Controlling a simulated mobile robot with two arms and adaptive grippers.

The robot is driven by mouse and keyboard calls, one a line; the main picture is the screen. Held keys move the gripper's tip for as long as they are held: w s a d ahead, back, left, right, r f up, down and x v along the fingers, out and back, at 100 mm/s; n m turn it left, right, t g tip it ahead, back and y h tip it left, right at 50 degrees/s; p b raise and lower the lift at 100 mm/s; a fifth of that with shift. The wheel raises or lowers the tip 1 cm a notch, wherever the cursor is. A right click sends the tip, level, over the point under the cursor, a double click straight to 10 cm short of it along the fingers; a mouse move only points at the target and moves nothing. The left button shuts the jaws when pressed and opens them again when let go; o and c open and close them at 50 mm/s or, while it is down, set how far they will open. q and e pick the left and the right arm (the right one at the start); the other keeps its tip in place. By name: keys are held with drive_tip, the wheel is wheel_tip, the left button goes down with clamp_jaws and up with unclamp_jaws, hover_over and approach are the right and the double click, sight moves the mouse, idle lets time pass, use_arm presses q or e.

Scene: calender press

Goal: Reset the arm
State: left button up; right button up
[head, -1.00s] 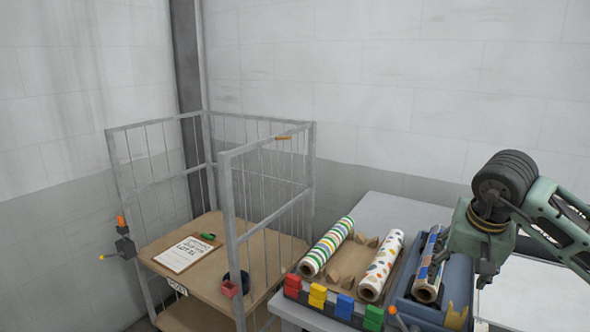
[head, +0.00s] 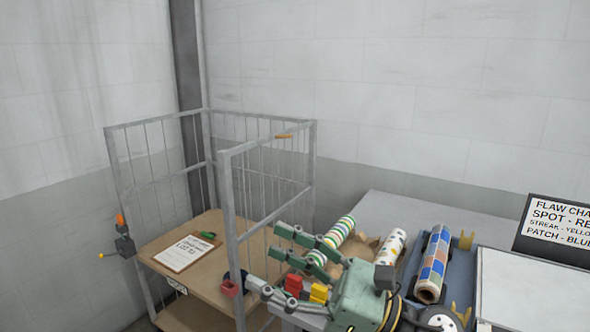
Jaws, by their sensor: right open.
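My right gripper (head: 268,257) reaches in from the bottom of the head view, its fingers spread and pointing left toward the cart. Nothing shows between the fingers. It covers much of the roll rack on the bench. Behind it, a striped roll (head: 342,232) and a spotted roll (head: 391,246) are partly hidden. A patterned roll (head: 434,262) lies in a blue cradle (head: 461,267) right of the gripper. My left gripper is out of view.
A wire-sided cart (head: 229,187) stands left, with a clipboard (head: 187,253) on its wooden shelf. A red block (head: 293,284) and a yellow block (head: 319,292) show near the fingers. A flaw chart sign (head: 560,223) stands at the right. The upper wall area is clear.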

drive_tip(key=w+d+f+m+t+h, duration=0.3)
drive_tip(key=d+m+t+h, duration=0.4)
drive_tip(key=m, duration=0.8)
drive_tip(key=w+d+f+m+t+h, duration=0.35)
drive_tip(key=d+m+t+h, duration=0.4)
drive_tip(key=m, duration=0.75)
drive_tip(key=s+d+f+m+g+h, duration=0.2)
drive_tip(key=d+f+m+g+h, duration=0.15)
drive_tip(key=f+m, duration=0.35)
drive_tip(key=s+d+f+m+g+h, duration=0.25)
drive_tip(key=d+f+m, duration=0.25)
drive_tip(key=f, duration=0.4)
drive_tip(key=s+f+m+g, duration=0.4)
drive_tip(key=s+f+g, duration=0.2)
drive_tip(key=s+f, duration=0.45)
drive_tip(key=s+f+m+g, duration=0.4)
drive_tip(key=s+f+g, duration=0.25)
drive_tip(key=s, duration=0.65)
wheel_tip(320, 180, down, 26)
drive_tip(key=s, duration=0.1)
drive_tip(key=s+d+f+g, duration=0.1)
drive_tip(key=s+d+f, duration=0.2)
drive_tip(key=s+f, duration=1.4)
drive_tip(key=shift+s+d+f+g, duration=0.15)
drive_tip(key=shift+s+f+g, duration=0.05)
drive_tip(key=shift+s+g, duration=0.15)
